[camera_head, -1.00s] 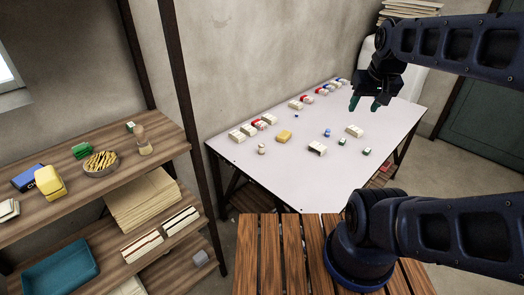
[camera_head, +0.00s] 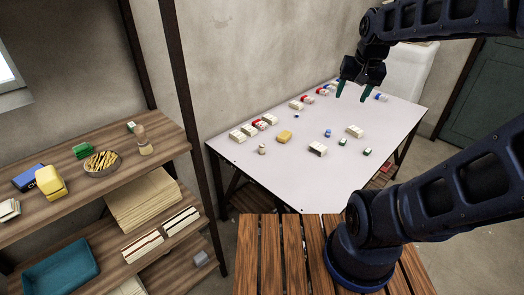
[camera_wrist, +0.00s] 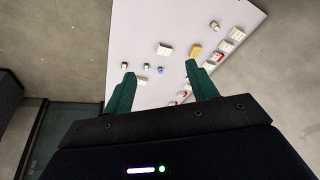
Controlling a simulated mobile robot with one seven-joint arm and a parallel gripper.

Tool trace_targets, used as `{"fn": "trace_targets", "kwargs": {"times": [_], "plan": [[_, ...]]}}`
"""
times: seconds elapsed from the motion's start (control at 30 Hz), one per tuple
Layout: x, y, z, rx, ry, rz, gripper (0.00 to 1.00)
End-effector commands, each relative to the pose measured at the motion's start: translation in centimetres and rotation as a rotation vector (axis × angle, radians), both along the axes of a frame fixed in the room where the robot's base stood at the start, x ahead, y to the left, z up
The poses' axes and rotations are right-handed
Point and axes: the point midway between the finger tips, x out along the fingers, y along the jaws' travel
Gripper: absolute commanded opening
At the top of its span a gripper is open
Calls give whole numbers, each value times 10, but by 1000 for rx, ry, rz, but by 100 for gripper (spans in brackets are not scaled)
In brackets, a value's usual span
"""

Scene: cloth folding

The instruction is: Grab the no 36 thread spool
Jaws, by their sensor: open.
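No number is readable, so I cannot tell which is no 36. My gripper (camera_head: 353,93) is open and empty, above the table's far right part. In the wrist view, the green-tipped fingers (camera_wrist: 160,71) are apart.
White boxes (camera_head: 355,131) (camera_head: 318,149) and a yellow block (camera_head: 284,137) lie on the table. A row of red, white and blue items (camera_head: 258,124) runs along the wall side. A wooden shelf (camera_head: 150,170) stands left. The table's front middle is clear.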

Motion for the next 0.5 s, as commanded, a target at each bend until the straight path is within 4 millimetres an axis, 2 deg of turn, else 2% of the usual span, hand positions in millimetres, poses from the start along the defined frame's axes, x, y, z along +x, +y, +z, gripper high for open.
{"fn": "trace_targets", "kwargs": {"times": [0.03,0.27,0.5], "plan": [[13,4,-2,14,14,-24,58],[68,24,-12,80,66,-170,58],[125,50,-33,133,122,-325,58]]}}
